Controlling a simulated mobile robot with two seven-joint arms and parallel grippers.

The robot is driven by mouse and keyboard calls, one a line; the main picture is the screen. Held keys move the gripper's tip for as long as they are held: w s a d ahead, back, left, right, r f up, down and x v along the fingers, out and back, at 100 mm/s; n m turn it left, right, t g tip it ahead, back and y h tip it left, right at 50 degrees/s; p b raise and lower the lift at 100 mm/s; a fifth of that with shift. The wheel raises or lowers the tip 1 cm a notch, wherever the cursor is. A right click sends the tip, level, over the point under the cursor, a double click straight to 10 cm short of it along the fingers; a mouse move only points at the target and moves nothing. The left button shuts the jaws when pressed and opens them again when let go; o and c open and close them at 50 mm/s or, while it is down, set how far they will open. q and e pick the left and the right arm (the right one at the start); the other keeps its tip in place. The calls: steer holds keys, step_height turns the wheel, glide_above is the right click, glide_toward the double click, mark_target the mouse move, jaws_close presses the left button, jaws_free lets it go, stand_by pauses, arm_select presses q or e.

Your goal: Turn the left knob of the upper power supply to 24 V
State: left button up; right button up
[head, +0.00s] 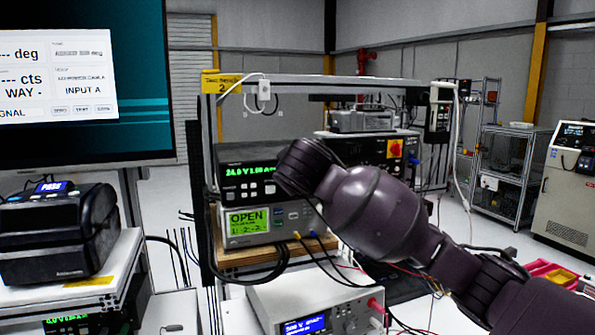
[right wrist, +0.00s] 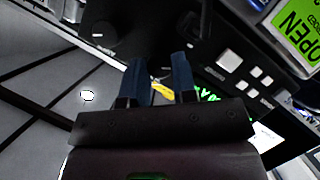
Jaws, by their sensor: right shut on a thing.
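The upper power supply (head: 240,170) is a black unit on the bench shelf, with a green display that reads 24.0 V and a second value too small to read surely. My right gripper (head: 287,172) is at its front panel, and my arm hides the knobs in the head view. In the right wrist view the two dark blue fingers (right wrist: 157,66) point at the panel and are shut on the left knob, which is mostly hidden between them. Another black knob (right wrist: 103,31) lies beyond the fingers. My left gripper is not in view.
A meter (head: 250,221) with a green OPEN display sits directly below the supply. Another supply (head: 310,315) with a blue display stands lower in front, with cables around it. A black printer (head: 55,235) stands at left. Light square buttons (right wrist: 229,61) lie beside the fingers.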

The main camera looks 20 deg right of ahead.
steer(key=o, duration=0.9)
steer(key=shift+o, duration=0.2)
steer(key=b+v, duration=0.2)
steer(key=v, duration=0.9)
steer(key=shift+f, duration=0.1)
